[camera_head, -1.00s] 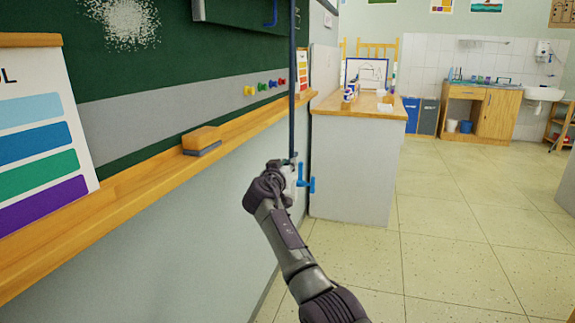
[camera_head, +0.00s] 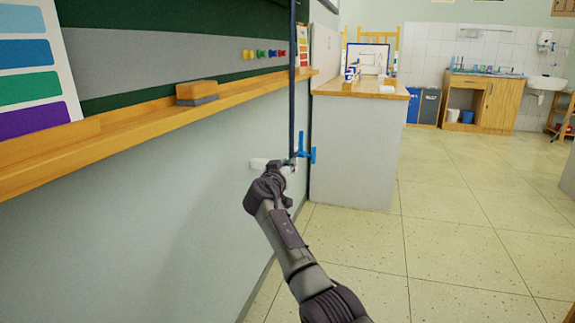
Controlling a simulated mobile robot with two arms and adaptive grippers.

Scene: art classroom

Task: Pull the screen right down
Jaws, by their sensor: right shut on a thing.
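My right gripper (camera_head: 287,170) is shut at the lower end of a long, dark, upright pole (camera_head: 292,80). The pole runs out of the top of the head view, in front of the chalkboard. Bright blue parts (camera_head: 305,153) show just right of the grip; I cannot tell whether they are joined to the pole. A small white piece (camera_head: 262,163) shows to the left, near the wall. The fingers largely hide what they hold. The screen cannot be made out in this view. My left gripper is not in view.
A wooden ledge (camera_head: 130,128) runs under the chalkboard (camera_head: 120,15) and carries an eraser (camera_head: 197,93) and a colour chart (camera_head: 35,75). A grey counter (camera_head: 355,145) stands just beyond my gripper. The tiled floor (camera_head: 450,220) to the right is clear.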

